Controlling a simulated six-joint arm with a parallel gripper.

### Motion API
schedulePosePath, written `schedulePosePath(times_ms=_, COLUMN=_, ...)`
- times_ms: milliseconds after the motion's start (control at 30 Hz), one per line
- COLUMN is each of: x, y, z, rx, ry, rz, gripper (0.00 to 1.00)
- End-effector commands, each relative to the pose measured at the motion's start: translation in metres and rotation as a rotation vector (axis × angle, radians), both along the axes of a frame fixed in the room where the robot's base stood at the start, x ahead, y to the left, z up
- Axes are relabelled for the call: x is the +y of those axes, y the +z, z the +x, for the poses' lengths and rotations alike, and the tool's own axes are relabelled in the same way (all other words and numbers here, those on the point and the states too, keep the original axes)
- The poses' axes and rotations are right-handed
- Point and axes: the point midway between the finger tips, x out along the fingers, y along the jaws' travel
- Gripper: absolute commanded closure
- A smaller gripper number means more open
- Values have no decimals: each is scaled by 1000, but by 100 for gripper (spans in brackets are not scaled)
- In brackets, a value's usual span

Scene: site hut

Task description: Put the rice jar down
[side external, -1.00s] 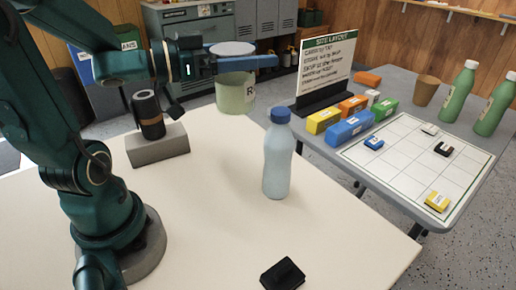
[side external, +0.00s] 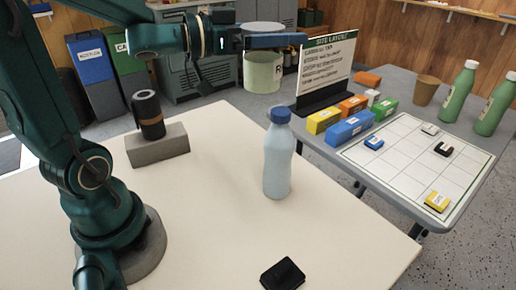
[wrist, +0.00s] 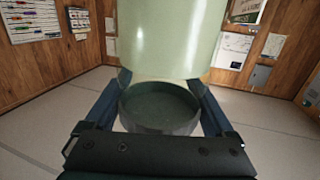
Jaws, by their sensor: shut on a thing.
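The rice jar (side external: 263,74) is pale green and partly see-through, with a light round top and a partly hidden label showing "R". My gripper (side external: 288,41) is shut around its upper part with blue fingers, and the jar hangs upright in the air beyond the cream table's far edge in the picture. In the wrist view the jar's pale body (wrist: 172,40) fills the upper middle. My fingers (wrist: 160,92) lie on both sides of a dark round part below it; I cannot tell what part that is.
A blue-capped bottle (side external: 278,160) stands on the cream table (side external: 215,225). A black flask (side external: 148,114) stands on a grey block (side external: 158,148). The layout sign (side external: 325,75), coloured boxes (side external: 350,130) and gridded board (side external: 415,160) are on the grey table. The cream table's middle is clear.

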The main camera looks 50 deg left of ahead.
Motion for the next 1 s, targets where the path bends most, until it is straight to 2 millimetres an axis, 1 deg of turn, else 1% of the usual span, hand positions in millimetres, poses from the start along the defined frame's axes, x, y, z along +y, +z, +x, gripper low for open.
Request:
schedulePosePath(times_ms=33, x=-13, y=8, z=8, rx=-6, ry=-32, rz=1, gripper=93)
schedulePosePath(times_ms=167, x=-46, y=25, z=25, rx=-8, ry=-98, rz=1, gripper=94)
schedulePosePath(times_ms=200, x=-58, y=30, z=29, rx=-7, ry=-121, rz=0, gripper=94)
schedulePosePath(times_ms=267, x=-76, y=37, z=34, rx=-8, ry=-156, rz=1, gripper=93)
schedulePosePath(times_ms=333, x=-100, y=45, z=37, rx=-7, ry=-201, rz=0, gripper=94)
schedulePosePath(times_ms=500, x=-158, y=61, z=35, rx=-6, ry=-321, rz=-2, gripper=94)
schedulePosePath(times_ms=600, x=-189, y=66, z=27, rx=-5, ry=-394, rz=-2, gripper=94)
schedulePosePath(times_ms=700, x=-213, y=67, z=18, rx=-2, ry=-460, rz=-1, gripper=94)
schedulePosePath(times_ms=833, x=-233, y=63, z=8, rx=0, ry=-513, rz=-3, gripper=94)
schedulePosePath(times_ms=1000, x=-239, y=63, z=4, rx=-2, ry=-530, rz=-1, gripper=94)
